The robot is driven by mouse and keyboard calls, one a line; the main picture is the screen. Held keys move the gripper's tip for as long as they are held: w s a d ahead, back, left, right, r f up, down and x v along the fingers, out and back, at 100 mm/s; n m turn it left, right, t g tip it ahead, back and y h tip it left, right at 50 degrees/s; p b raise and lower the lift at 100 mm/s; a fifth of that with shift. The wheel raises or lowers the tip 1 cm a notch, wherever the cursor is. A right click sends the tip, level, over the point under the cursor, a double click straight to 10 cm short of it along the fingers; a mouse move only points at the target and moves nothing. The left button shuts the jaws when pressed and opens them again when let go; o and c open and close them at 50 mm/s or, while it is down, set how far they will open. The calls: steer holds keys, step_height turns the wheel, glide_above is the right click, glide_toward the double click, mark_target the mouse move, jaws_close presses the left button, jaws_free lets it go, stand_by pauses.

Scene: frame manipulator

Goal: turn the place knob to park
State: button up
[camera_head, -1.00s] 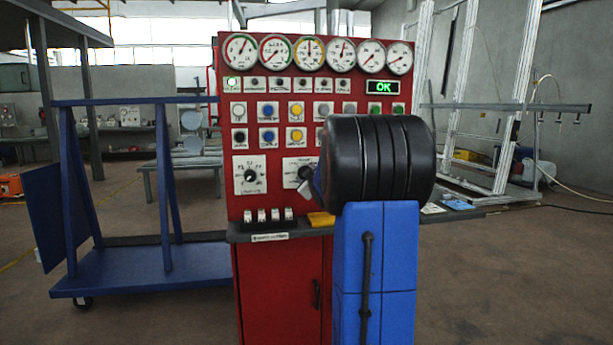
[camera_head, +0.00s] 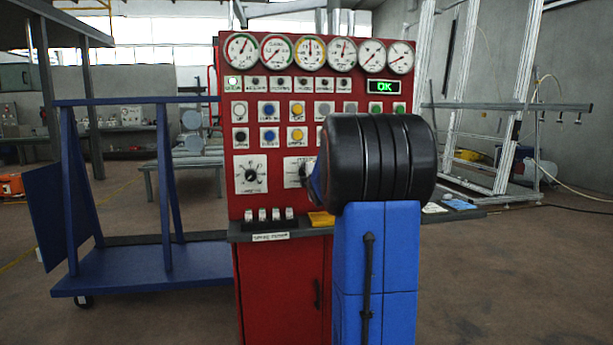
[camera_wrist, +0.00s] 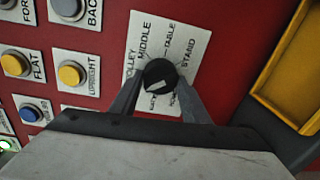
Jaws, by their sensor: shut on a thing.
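The place knob (camera_wrist: 160,74) is round and black, on a white plate (camera_wrist: 146,42) with position labels. The readable labels in the wrist view include MIDDLE, TABLE and STAND. The labels at the plate's lower edge are small and partly covered, so I cannot read them surely. A pale mark on the knob's face slants toward the plate's lower left in that view. My gripper (camera_wrist: 159,90) has one finger on each side of the knob and is shut on it. In the head view the plate (camera_head: 293,166) shows, but my arm hides most of the gripper.
The red panel (camera_head: 258,210) carries gauges, buttons and a second black knob (camera_head: 250,175) left of the place knob. A green OK display (camera_head: 384,87) is lit. A yellow tray (camera_wrist: 295,75) lies close right of my gripper. A blue trolley (camera_head: 150,275) stands left.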

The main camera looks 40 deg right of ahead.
steer(key=shift+f+n, duration=0.1)
steer(key=shift+n, duration=0.5)
steer(key=o, duration=1)
steer(key=shift+o, duration=0.2)
steer(key=v, duration=1.7)
steer(key=shift+a, duration=0.25)
steer(key=shift+s+a, duration=0.1)
